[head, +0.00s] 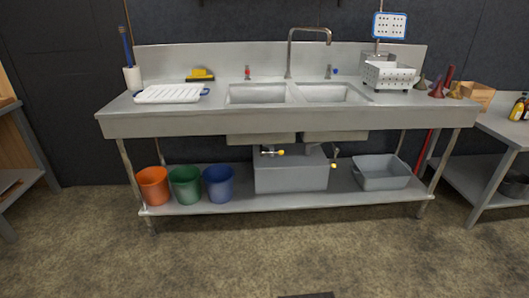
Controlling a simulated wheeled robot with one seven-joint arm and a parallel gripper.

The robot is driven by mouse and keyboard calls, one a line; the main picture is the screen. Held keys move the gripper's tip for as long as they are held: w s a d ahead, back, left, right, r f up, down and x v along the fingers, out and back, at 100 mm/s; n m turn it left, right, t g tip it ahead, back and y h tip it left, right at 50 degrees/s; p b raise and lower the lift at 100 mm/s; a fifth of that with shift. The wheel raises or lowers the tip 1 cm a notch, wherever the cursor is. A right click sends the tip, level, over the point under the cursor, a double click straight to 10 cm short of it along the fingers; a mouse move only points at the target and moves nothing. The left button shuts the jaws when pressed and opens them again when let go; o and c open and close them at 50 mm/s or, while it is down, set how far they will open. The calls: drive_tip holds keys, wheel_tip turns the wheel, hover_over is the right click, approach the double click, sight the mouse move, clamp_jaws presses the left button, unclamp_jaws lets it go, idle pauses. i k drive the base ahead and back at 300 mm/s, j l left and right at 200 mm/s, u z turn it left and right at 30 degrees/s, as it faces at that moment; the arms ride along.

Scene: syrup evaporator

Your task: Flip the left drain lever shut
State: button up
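The left drain lever (280,153) is a small fitting with a yellow end, under the left basin (258,94) of the steel sink. It looks roughly level, with its yellow end to the right; it is too small to tell open from shut. A second yellow-ended lever (334,165) sits lower and to the right, under the right basin (331,93). A grey box (290,176) stands on the lower shelf just below and behind the levers. My gripper is not in view.
Orange (153,185), green (185,184) and blue (218,183) buckets stand on the lower shelf (240,207) at left. A grey tub (381,174) is at right. Side tables flank the sink. The floor (260,250) in front is clear.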

sight(280, 152)
drive_tip(key=i+j+u, duration=0.1)
drive_tip(key=i, duration=0.4)
drive_tip(key=i+j+u, duration=0.1)
drive_tip(key=i, duration=0.4)
drive_tip(key=i+l, duration=0.1)
drive_tip(key=i, duration=1.4)
